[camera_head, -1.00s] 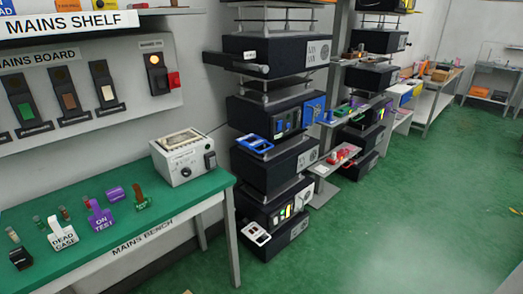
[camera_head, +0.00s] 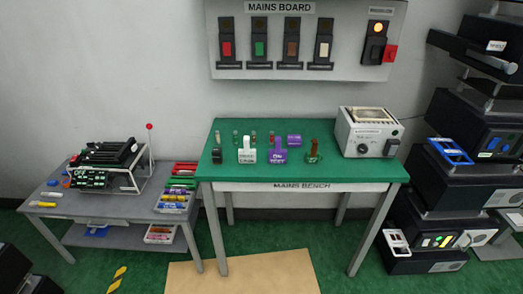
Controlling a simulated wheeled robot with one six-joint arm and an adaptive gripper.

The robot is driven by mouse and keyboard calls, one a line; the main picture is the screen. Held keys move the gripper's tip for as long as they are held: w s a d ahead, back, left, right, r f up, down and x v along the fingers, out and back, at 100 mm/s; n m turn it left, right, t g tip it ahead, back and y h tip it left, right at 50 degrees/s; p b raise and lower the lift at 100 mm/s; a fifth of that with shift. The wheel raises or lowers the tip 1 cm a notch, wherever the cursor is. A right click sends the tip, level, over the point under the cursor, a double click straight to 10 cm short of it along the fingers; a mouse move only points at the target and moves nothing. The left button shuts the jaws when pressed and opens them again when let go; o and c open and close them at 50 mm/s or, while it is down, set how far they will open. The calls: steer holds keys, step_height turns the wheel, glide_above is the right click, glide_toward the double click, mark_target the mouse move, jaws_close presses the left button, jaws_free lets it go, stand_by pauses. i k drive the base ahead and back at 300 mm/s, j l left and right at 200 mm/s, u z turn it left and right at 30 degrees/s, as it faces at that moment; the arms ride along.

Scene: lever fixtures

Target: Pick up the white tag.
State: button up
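The white tag (camera_head: 247,155) stands on the green top of the mains bench (camera_head: 350,174), left of its middle. It has dark lettering, too small to read now; earlier it read "DEAD CASE". A purple "ON TEST" tag (camera_head: 277,155) stands just right of it. A black block (camera_head: 217,156) lies to its left, and a green and brown tag (camera_head: 313,154) stands further right. My gripper is not in view.
A grey box (camera_head: 369,132) sits at the bench's right end. The mains board (camera_head: 311,45) hangs above. A low grey table (camera_head: 110,212) stands left, a dark equipment rack (camera_head: 450,185) right. A tan mat (camera_head: 243,273) lies on open floor in front.

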mark_target(246, 155)
steer(key=i, duration=0.55)
steer(key=i+l+u, duration=0.1)
steer(key=i+u, duration=0.35)
steer(key=i+l+u, duration=0.2)
steer(key=i+u, duration=0.2)
steer(key=u, duration=0.8)
steer(key=k+j, duration=0.05)
